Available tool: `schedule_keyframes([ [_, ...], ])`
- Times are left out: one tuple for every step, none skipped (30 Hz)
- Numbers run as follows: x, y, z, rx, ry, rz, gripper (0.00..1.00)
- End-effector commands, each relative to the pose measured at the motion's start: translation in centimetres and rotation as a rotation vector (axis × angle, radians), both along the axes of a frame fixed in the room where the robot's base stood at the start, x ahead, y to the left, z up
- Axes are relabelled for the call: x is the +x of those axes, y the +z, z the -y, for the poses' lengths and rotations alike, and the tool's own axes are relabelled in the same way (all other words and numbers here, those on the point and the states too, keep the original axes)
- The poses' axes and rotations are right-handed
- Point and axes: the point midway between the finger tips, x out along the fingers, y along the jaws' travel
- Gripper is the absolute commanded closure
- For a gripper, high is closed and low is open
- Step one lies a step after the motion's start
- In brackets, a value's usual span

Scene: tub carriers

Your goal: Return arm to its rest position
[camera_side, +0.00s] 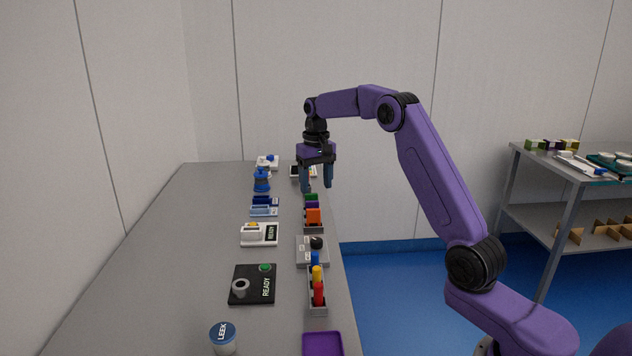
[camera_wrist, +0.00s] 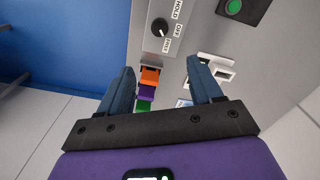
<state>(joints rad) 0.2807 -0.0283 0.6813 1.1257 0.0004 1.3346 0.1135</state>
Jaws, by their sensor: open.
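My purple arm reaches in from the right in the side view. My gripper (camera_side: 318,180) points down above the far right part of the grey table (camera_side: 195,230), with its two blue-grey fingers apart and nothing between them. In the wrist view my gripper (camera_wrist: 162,85) also shows its fingers spread. Beyond them is a carrier with orange (camera_wrist: 150,76), purple and green tubs. The same carrier, with its orange tub (camera_side: 313,217) nearest, stands just in front of my gripper in the side view. The fingers look apart from it.
A blue bottle-like item (camera_side: 262,182) stands left. A shelf rack (camera_side: 566,230) is right.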

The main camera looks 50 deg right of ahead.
Motion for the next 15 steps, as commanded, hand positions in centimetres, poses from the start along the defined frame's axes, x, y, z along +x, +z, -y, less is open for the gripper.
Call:
schedule_keyframes([
  [0.0,0.0,0.0,0.0,0.0,0.0,0.35],
  [0.0,0.0,0.0,0.0,0.0,0.0,0.35],
  [0.0,0.0,0.0,0.0,0.0,0.0,0.35],
  [0.0,0.0,0.0,0.0,0.0,0.0,0.35],
  [0.0,0.0,0.0,0.0,0.0,0.0,0.35],
  [0.0,0.0,0.0,0.0,0.0,0.0,0.35],
  [0.0,0.0,0.0,0.0,0.001,0.0,0.35],
  [0.0,0.0,-0.1,0.0,0.003,0.001,0.35],
  [0.0,0.1,-0.4,0.0,0.01,0.001,0.35],
  [-0.1,0.2,-0.8,-0.001,0.02,0.002,0.35],
  [-0.2,0.2,-1.3,-0.001,0.031,0.002,0.35],
  [-0.3,0.4,-2.2,0.0,0.053,0.002,0.35],
  [-0.5,0.5,-2.9,0.0,0.073,0.003,0.35],
  [-0.7,0.7,-3.8,-0.001,0.095,0.004,0.35],
  [-1.1,0.9,-5.1,-0.001,0.129,0.004,0.35],
])
